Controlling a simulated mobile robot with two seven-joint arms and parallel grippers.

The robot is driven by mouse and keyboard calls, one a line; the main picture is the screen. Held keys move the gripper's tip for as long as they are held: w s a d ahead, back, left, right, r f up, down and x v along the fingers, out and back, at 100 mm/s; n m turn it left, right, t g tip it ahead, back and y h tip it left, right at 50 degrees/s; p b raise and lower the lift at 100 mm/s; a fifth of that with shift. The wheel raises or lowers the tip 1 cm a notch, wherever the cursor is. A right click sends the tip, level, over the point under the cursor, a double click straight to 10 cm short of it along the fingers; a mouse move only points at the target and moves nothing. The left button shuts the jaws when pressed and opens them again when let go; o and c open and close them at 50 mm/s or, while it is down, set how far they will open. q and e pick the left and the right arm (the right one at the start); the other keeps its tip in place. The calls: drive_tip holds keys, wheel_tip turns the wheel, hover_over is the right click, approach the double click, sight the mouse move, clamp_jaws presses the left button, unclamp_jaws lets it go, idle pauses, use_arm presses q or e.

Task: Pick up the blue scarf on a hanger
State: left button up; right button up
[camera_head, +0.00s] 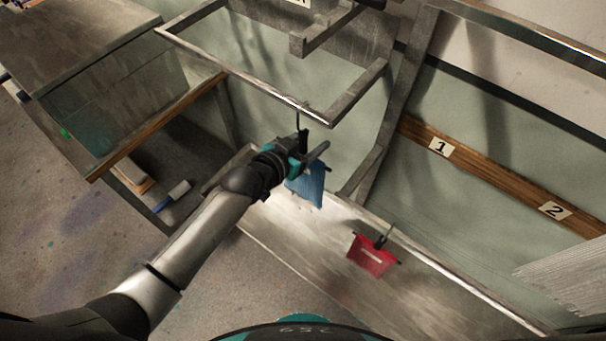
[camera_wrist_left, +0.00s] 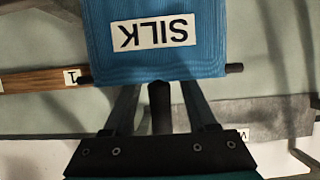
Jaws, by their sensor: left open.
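The blue scarf (camera_head: 309,187) hangs on a dark hanger (camera_head: 299,118) below the front of a metal frame. In the left wrist view the scarf (camera_wrist_left: 150,62) fills the top middle and carries a white label reading SILK, upside down. The hanger's dark bar (camera_wrist_left: 234,69) and its stem (camera_wrist_left: 160,110) show there too. My left gripper (camera_head: 312,149) is at the hanger, just above the scarf. Its fingers are open, one on each side of the stem, with gaps visible. In the head view the gripper hides part of the hanger. My right gripper is not in view.
The metal frame (camera_head: 262,88) stands over the gripper. A red scarf (camera_head: 371,257) on a hanger is over the long metal tray (camera_head: 290,238). A wooden rail (camera_head: 490,172) with labels 1 and 2 runs along the wall. A wood-edged bench (camera_head: 160,125) stands at left.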

use_arm(q)
clamp_jaws()
idle(1.3)
